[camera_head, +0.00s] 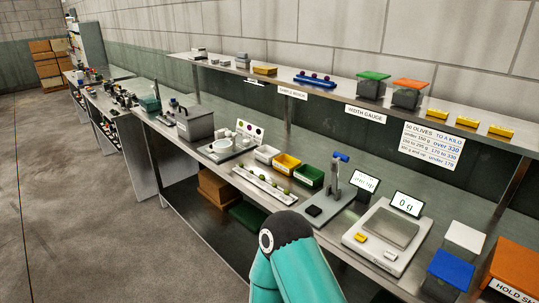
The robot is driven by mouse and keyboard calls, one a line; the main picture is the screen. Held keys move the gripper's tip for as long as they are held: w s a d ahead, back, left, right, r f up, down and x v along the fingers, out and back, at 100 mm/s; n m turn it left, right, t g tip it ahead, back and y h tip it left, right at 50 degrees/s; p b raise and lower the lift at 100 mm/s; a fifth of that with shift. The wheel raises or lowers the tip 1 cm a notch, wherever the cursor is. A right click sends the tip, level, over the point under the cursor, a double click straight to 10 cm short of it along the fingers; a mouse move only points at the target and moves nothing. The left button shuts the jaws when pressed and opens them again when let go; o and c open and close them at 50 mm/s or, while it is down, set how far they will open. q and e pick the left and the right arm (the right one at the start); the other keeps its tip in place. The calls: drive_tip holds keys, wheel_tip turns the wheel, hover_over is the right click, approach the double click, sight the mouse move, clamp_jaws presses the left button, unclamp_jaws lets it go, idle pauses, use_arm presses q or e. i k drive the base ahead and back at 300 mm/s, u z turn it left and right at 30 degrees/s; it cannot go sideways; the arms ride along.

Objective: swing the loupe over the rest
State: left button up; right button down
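I cannot clearly make out a loupe or its rest at this size. A small upright stand (333,185) with a grey post and a blue top piece is on the bench right of centre, with a dark block (314,211) on its base. One of my teal arm links rises from the bottom middle and hides part of the bench's front edge. No fingertips of either gripper show.
A long white tray (262,188) holds small green olives. White, yellow and green bins (309,176) stand behind it. A scale (386,240) reading 0 g, lidded tubs (464,240) and an orange box (516,262) are at the right. A loaded shelf (340,92) runs above the bench.

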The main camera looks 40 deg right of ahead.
sight(225, 146)
drive_tip(key=z, duration=0.05)
drive_tip(key=k, duration=0.95)
drive_tip(key=z, duration=0.65)
drive_tip(key=i, duration=0.85)
drive_tip(key=z, duration=0.05)
